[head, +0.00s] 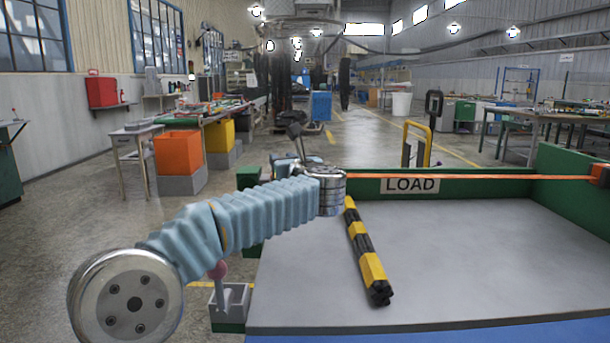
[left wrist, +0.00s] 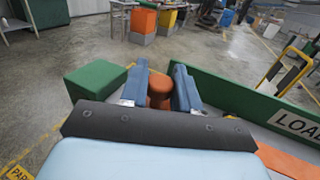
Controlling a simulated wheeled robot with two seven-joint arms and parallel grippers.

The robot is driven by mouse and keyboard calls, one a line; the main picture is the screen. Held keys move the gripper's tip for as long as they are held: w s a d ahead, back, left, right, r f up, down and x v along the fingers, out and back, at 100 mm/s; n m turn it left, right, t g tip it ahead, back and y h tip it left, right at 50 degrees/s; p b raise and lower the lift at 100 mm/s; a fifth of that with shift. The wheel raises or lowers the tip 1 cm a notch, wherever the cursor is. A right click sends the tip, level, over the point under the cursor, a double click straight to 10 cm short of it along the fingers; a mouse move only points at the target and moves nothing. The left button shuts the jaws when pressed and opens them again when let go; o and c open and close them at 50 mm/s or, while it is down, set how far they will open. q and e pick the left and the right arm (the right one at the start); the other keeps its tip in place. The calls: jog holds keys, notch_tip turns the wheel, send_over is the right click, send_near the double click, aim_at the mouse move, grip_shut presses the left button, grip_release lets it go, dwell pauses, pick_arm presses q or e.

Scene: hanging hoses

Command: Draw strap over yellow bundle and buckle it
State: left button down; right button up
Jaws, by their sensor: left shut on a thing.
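The yellow-and-black bundle (head: 372,265) lies on the grey bed below the strap. My left gripper (left wrist: 158,90) is shut on an orange-brown end piece (left wrist: 160,103), apparently the strap's end, between its blue fingers. Part of the strap shows at lower right in the left wrist view (left wrist: 285,162). In the head view my wrist mostly hides this gripper. My right gripper is not in view.
The back wall with the LOAD sign (head: 410,185) bounds the bed. A green block (left wrist: 98,80) stands left of the gripper. The bed (head: 490,260) right of the bundle is clear.

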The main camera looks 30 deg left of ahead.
aim_at(269, 178)
pick_arm(q)
jog(key=s+a, duration=0.1)
jog(key=a+b, duration=0.1)
jog(key=shift+s+a, duration=0.35)
jog(key=shift+s, duration=0.05)
jog(key=shift+s+a+r, duration=0.1)
jog(key=shift+a+r, duration=0.15)
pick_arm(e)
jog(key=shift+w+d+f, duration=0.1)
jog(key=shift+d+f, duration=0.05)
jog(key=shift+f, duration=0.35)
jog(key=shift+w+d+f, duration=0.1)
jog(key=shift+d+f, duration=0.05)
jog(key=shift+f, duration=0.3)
pick_arm(q)
jog(key=c, duration=0.9)
grip_release()
jog(key=shift+f, duration=0.1)
jog(key=shift+s+d, duration=0.25)
jog(key=shift+d, duration=0.2)
jog(key=b+v, duration=0.2)
jog(key=v, duration=1)
jog(key=shift+s+d+b, duration=0.25)
jog(key=shift+d+b, duration=0.05)
jog(key=shift+b, duration=0.05)
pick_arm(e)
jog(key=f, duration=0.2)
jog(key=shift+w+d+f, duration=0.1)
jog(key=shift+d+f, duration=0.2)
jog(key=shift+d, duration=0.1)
